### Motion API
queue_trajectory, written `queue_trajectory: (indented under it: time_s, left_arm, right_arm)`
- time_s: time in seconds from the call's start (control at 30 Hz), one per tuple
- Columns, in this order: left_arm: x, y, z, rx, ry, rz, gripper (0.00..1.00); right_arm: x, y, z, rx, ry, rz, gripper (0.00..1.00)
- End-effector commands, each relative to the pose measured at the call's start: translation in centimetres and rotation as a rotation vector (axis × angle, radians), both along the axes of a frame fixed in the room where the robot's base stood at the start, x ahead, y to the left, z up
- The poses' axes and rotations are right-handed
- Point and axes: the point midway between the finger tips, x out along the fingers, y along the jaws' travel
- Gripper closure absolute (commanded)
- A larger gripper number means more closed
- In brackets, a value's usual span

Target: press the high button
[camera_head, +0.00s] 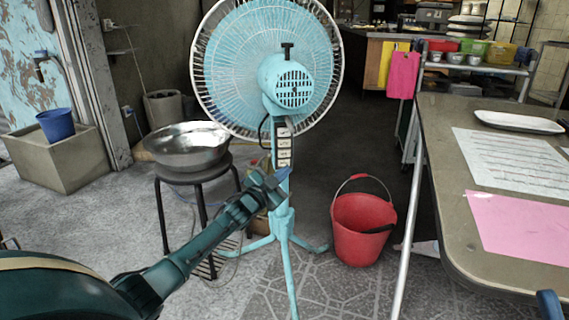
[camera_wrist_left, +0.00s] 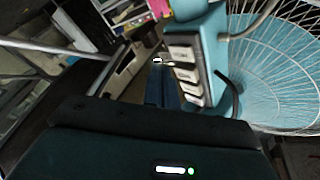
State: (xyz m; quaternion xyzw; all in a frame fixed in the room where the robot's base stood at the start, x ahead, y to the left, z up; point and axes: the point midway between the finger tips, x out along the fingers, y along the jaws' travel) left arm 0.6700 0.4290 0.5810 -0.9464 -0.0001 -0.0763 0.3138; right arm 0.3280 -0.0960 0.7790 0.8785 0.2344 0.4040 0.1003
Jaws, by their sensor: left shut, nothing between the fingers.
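A light blue standing fan (camera_head: 290,85) stands in the middle of the head view. Its button panel (camera_head: 284,147) has several pale buttons in a column on the post, below the motor housing. The panel also shows large in the wrist view (camera_wrist_left: 184,72); the button labels are too small to read. My left gripper (camera_head: 283,174) is shut and empty, its tips at the lower end of the panel in the head view. In the wrist view its blue fingers (camera_wrist_left: 161,84) lie close beside the buttons; I cannot tell whether they touch. A blue tip at the head view's lower right may be my right gripper (camera_head: 549,305).
A metal bowl (camera_head: 187,143) sits on a black stool (camera_head: 200,175) left of the fan. A red bucket (camera_head: 362,230) stands on the floor right of it. A table (camera_head: 440,150) with papers and a white tray (camera_head: 518,122) fills the right side.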

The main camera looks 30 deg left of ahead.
Motion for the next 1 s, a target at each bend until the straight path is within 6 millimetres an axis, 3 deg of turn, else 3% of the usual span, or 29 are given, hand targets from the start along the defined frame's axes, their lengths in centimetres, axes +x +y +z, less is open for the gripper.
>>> queue_trajectory:
  time_s: [0.1,0.4,1.0]
  left_arm:
    - [-0.9,-1.0,0.3,-0.004,0.003,-0.002,1.0]
    - [-3.0,-2.8,0.3,-0.003,0.002,-0.001,1.0]
    - [-3.4,-3.0,0.0,0.0,0.001,0.001,1.0]
  right_arm:
    - [0.0,0.0,1.6,0.0,-0.001,0.0,0.64]
    - [0.0,0.0,3.9,0.0,0.0,0.0,0.64]
    - [0.0,0.0,4.0,0.0,0.0,0.0,0.64]
